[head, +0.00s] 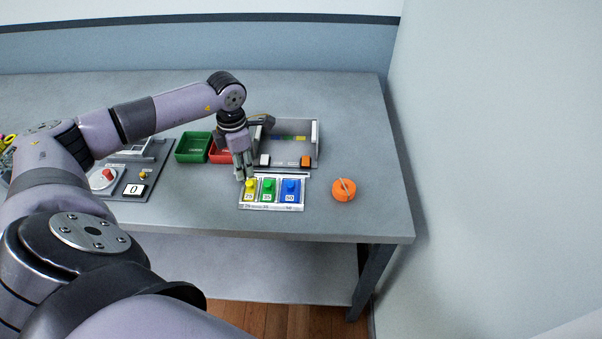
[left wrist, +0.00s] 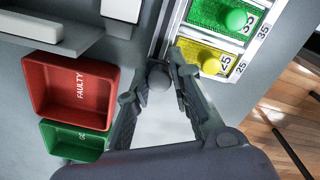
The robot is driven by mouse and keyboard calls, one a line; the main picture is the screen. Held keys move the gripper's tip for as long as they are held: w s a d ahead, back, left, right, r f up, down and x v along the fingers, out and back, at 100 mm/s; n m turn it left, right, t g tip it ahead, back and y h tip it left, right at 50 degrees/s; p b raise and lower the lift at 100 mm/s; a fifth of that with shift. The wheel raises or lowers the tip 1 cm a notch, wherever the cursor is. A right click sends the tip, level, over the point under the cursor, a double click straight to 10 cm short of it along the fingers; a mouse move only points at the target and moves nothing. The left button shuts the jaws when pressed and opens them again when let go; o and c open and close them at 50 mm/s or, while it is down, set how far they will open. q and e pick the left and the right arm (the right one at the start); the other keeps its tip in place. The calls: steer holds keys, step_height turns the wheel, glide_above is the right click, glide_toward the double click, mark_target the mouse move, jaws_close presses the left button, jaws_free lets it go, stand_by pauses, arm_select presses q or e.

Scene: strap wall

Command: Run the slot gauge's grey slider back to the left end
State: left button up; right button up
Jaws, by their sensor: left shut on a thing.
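The slot gauge (head: 272,207) is a pale tray near the front of the bench, with a yellow 25, a green 35 and a blue 50 block in a row; a narrow slot rail (left wrist: 171,28) runs along its back edge. My left gripper (head: 248,178) is at the gauge's left end, behind the yellow block. In the left wrist view, its fingers are shut on the grey slider's round knob (left wrist: 158,79), near the rail's yellow-block end. In the head view the fingers hide the slider. My right gripper is not in view.
Behind the gauge is a grey fixture (head: 318,143) with white and orange blocks. A red bin (left wrist: 40,88) marked FAULTY and a green bin (head: 190,147) stand left. A panel (head: 130,188) is further left. An orange round thing (head: 343,192) lies right, with bare bench around it.

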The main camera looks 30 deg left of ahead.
arm_select(q)
steer(key=shift+s+a+f, duration=0.35)
steer(key=shift+s+a, duration=0.15)
steer(key=shift+s, duration=0.1)
steer(key=o, duration=0.6)
steer(key=shift+a, duration=0.1)
steer(key=shift+a+r, duration=0.1)
steer(key=shift+r, duration=0.4)
steer(key=shift+w+r+p, duration=0.2)
steer(key=shift+r+p, duration=1.75)
steer(key=shift+r, duration=0.8)
steer(key=shift+c, duration=0.7)
